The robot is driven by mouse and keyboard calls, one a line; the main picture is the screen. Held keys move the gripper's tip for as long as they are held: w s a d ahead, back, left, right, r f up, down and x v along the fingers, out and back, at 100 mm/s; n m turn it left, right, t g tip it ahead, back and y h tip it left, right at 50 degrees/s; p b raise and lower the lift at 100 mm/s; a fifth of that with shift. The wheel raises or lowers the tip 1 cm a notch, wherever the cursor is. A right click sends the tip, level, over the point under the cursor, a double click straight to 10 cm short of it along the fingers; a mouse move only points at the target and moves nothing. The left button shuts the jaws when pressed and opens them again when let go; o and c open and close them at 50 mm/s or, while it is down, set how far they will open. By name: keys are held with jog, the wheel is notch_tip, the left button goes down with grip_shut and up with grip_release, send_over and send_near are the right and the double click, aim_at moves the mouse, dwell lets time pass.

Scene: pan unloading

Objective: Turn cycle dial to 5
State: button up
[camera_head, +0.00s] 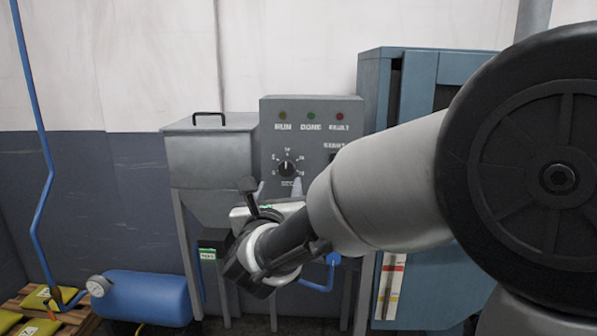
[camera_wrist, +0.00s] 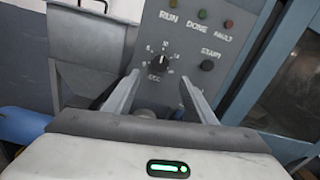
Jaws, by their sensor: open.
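The cycle dial (camera_head: 286,168) is a black round knob with a white pointer line and a ring of white numbers on a grey control panel (camera_head: 350,109). In the wrist view the dial (camera_wrist: 158,62) shows just beyond and between my two fingers. My gripper (camera_wrist: 152,88) is open and empty, apart from the dial. In the head view my gripper (camera_head: 280,188) is in front of the panel's lower part, below the dial. The pointer seems to point upward; the exact number is too small to read.
RUN, DONE and FAULT lamps (camera_head: 311,116) line the panel's top. A START button (camera_wrist: 207,65) is right of the dial. A grey lidded hopper (camera_head: 212,150) stands left, a blue cabinet (camera_head: 376,75) right. A blue tank (camera_head: 150,297) lies low at left.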

aim_at(286, 169)
jog(key=w, duration=1.1)
jog(key=shift+w+d+p, duration=0.2)
jog(key=shift+w+p, duration=0.1)
jog(key=shift+w, duration=0.05)
jog(key=shift+c, duration=0.5)
jog(key=c, duration=0.9)
jog(key=shift+c, duration=0.2)
